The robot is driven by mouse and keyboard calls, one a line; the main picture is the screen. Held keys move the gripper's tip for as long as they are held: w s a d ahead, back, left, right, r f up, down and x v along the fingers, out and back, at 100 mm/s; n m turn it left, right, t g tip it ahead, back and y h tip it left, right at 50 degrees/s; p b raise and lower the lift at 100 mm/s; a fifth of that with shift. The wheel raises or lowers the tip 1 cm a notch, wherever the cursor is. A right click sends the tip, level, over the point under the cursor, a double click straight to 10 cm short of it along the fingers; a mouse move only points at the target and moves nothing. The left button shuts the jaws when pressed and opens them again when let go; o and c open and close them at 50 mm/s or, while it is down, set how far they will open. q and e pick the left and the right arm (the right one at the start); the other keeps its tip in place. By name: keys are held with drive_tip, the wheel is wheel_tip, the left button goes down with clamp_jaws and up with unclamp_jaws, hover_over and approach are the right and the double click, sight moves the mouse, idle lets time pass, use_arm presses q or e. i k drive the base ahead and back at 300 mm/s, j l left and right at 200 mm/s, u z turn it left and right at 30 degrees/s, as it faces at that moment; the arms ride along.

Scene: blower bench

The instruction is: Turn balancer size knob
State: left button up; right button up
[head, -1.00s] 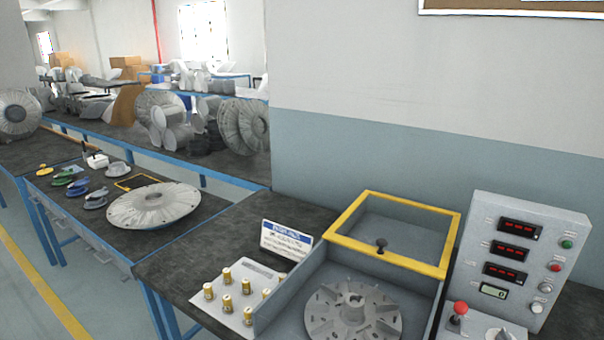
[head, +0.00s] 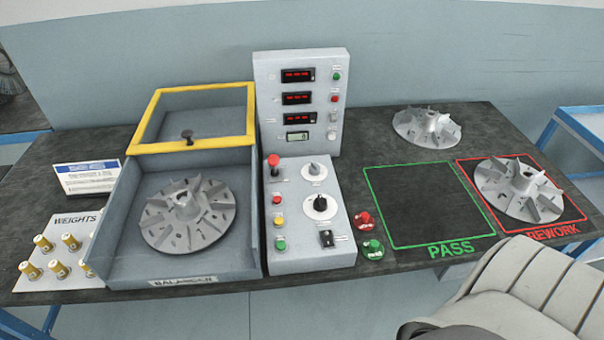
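The balancer (head: 245,262) stands on the dark bench, with a grey finned impeller (head: 188,212) lying in its open bay. Its control panel (head: 290,246) is to the right of the bay. The panel carries a light grey knob (head: 314,170) at the top right and a black knob (head: 320,205) below it. The labels are too small to read, so I cannot tell which is the size knob. A red mushroom button (head: 273,162) and small coloured buttons line the panel's left side. A grey and black arm part shows at the lower right. Neither gripper is in view.
An upright display box (head: 299,62) stands behind the panel. A yellow-framed lid (head: 200,147) is raised behind the bay. A weights plate (head: 68,225) is at left. The green PASS square (head: 393,216) is empty; an impeller (head: 519,188) lies in the red REWORK square (head: 467,175). Another impeller (head: 427,127) sits behind.

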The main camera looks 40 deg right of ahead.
sight(320, 203)
drive_tip(key=z, duration=1.1)
